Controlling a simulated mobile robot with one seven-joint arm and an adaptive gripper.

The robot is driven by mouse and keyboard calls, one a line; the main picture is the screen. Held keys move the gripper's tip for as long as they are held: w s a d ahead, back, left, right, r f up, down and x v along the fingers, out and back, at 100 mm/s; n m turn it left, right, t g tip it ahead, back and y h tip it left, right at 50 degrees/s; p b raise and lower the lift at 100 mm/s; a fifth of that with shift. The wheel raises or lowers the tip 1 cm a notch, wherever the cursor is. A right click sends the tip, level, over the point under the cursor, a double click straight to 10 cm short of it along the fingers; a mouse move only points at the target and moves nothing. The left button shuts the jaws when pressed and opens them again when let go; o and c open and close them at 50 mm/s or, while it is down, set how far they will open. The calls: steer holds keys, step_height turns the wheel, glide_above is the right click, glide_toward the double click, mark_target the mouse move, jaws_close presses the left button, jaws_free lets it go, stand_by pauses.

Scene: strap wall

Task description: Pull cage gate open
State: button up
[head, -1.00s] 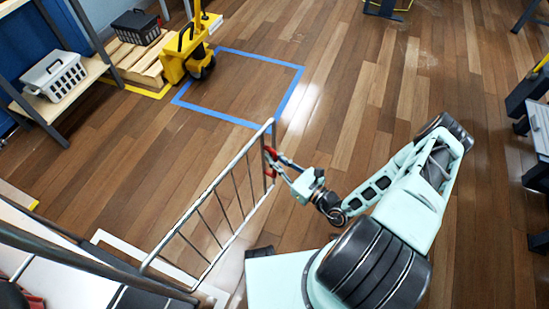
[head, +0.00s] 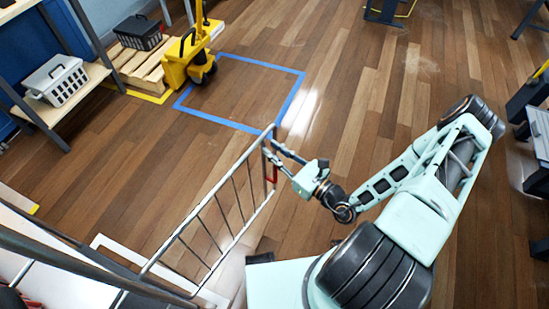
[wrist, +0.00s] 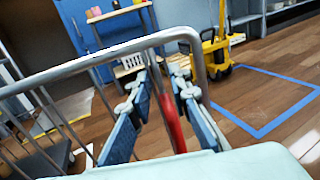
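The cage gate (head: 213,212) is a grey barred frame, swung out over the floor from the cage at lower left. A red handle (head: 272,172) is on its free end. The handle also shows in the wrist view (wrist: 170,118), with the gate's rounded top corner (wrist: 190,42) close in front of the camera. My gripper (head: 271,149) is at the gate's free end, slightly above the handle in the head view. In the wrist view its blue-grey fingers (wrist: 160,76) are spread apart, with the red handle appearing between them. I see no grip on it.
A yellow pallet truck (head: 192,58) stands by a wooden pallet (head: 140,62) beyond the gate. A blue floor outline (head: 240,92) lies near the gate's free end. A shelf (head: 68,96) with a grey basket is at left. The central floor is clear.

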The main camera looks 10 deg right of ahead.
steer(key=shift+r, duration=1)
steer(key=shift+a, duration=0.1)
